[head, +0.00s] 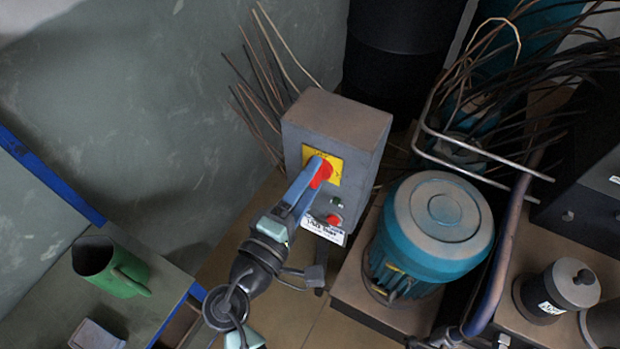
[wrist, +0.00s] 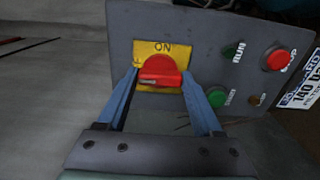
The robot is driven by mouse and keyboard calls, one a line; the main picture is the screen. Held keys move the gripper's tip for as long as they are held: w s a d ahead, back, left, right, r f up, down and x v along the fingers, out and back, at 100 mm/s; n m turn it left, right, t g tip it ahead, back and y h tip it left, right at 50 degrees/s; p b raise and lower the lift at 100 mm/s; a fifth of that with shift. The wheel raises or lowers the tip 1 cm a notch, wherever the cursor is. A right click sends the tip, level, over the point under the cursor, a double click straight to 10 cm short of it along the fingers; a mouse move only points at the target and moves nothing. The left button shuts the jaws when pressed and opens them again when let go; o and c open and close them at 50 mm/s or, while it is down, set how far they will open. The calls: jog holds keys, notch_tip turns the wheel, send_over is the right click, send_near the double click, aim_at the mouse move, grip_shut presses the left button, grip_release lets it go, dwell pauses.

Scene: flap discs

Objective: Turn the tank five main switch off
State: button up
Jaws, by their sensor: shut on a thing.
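A red rotary switch knob (head: 322,172) sits on a yellow plate on the front of a grey control box (head: 345,121). In the wrist view the knob (wrist: 161,70) lies between the two blue fingers of my gripper (wrist: 160,76), with "ON" printed on the yellow plate (wrist: 176,48) above it. My gripper (head: 313,180) is shut on the knob, one finger on each side. The fingers partly hide the knob in the head view. I cannot tell exactly which mark the knob points to. A white label (wrist: 300,95) on the box is only partly readable.
Green and red push buttons (wrist: 277,59) sit beside the switch on the same panel. A blue motor (head: 440,225) stands right of the box, close to my arm. Loose cables rise behind the box.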

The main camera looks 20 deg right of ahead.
jog(key=o, duration=1.4)
jog(key=shift+c, duration=0.2)
jog(key=shift+a, duration=0.1)
jog(key=b+v, duration=0.2)
jog(key=v, duration=1.1)
